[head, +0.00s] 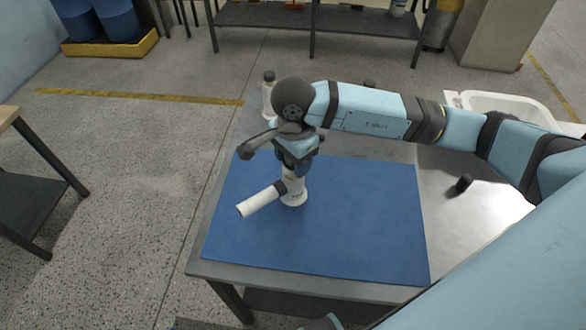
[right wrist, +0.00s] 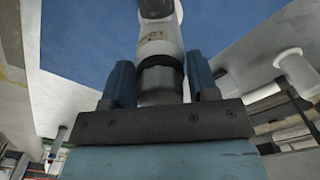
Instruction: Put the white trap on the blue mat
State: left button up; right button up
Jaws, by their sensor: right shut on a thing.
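The white trap (head: 293,190) is a white upright body with a white side pipe (head: 260,203) and a dark collar, over the left half of the blue mat (head: 365,215). My right gripper (head: 297,164) points down and is shut on the trap's upper end. In the right wrist view the trap (right wrist: 160,42) sits between the two blue fingers of my right gripper (right wrist: 160,78), with the blue mat (right wrist: 85,40) beyond it. The trap's lower end appears at the mat, but I cannot tell whether it touches. My left gripper is not in view.
The mat lies on a grey metal table (head: 215,268). A small dark cylinder (head: 463,183) is right of the mat. A white tub shell (head: 512,105) is at the back right. A white bottle (head: 268,95) stands behind my right gripper. The mat's right half is clear.

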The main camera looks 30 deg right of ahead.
jog(key=shift+f, duration=2.15)
jog(key=shift+f, duration=0.15)
jog(key=o, duration=1.3)
jog(key=shift+c, duration=0.2)
jog(key=shift+r, duration=0.2)
jog(key=shift+r, duration=0.25)
notch_tip(320, 180, up, 12)
jog(key=shift+f+b, duration=0.15)
jog(key=shift+b, duration=0.25)
